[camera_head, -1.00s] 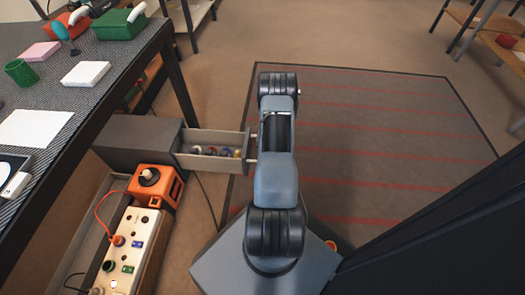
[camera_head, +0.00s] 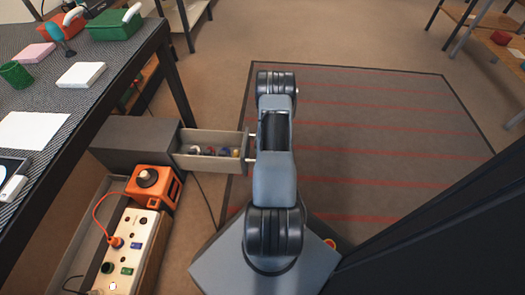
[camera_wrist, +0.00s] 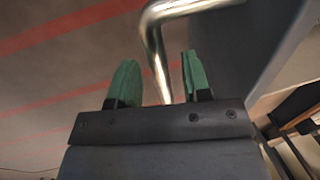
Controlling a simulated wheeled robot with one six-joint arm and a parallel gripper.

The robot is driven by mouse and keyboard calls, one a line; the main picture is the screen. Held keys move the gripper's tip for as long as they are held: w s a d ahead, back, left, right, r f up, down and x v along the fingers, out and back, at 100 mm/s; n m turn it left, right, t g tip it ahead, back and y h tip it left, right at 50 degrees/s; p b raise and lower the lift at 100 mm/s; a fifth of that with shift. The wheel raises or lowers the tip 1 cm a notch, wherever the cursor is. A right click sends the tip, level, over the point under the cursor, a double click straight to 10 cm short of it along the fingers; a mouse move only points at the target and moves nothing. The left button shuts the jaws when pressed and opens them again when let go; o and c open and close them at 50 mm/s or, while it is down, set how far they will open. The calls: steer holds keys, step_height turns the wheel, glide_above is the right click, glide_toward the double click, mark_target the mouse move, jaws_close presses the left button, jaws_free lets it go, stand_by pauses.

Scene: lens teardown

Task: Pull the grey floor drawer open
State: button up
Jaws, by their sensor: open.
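The grey floor drawer (camera_head: 210,135) stands pulled out to the right of its dark cabinet (camera_head: 130,140) in the head view. Several small coloured items (camera_head: 223,152) lie inside it. Its metal handle (camera_head: 251,153) shows at the right end, partly behind my arm. In the wrist view, the shiny bent handle (camera_wrist: 155,40) runs down between the two green fingertips of my gripper (camera_wrist: 157,78). The fingers are apart, with a gap on at least the left side of the bar. My gripper is hidden under the arm in the head view.
An orange device (camera_head: 153,188) and a cream socket panel (camera_head: 135,240) stand in front of the cabinet. A black worktable (camera_head: 100,105) is at left. A grey mat with red stripes (camera_head: 390,130) lies on open floor at right.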

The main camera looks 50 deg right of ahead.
step_height(320, 180, up, 14)
steer(key=s+d+p, duration=0.1)
steer(key=s+p, duration=0.1)
steer(key=p, duration=0.3)
steer(key=shift+d+f+p, duration=0.25)
steer(key=shift+d+p, duration=0.05)
steer(key=w+a+r+n+p, duration=0.2)
steer(key=a+r+p, duration=0.4)
steer(key=r, duration=0.7)
steer(key=w+a+r+n+p, duration=0.2)
steer(key=a+r+p, duration=0.4)
steer(key=r, duration=0.7)
steer(key=w+a+r+n+p, duration=0.2)
steer(key=a+r+p, duration=0.45)
steer(key=r, duration=0.65)
steer(key=s+a+r+n+p, duration=0.1)
steer(key=s+a+r+p, duration=0.3)
steer(key=r, duration=0.4)
steer(key=s+a+r+n+t+h+p, duration=0.1)
steer(key=s+a+r+p, duration=0.3)
steer(key=r, duration=0.5)
steer(key=s+a+r+n+p, duration=0.2)
steer(key=s+a+r+p, duration=0.1)
steer(key=a+r+p, duration=0.4)
steer(key=shift+s+a+r+n+t, duration=0.35)
steer(key=shift+s+r+n+t, duration=0.05)
steer(key=shift+r, duration=0.45)
steer(key=shift+a, duration=0.15)
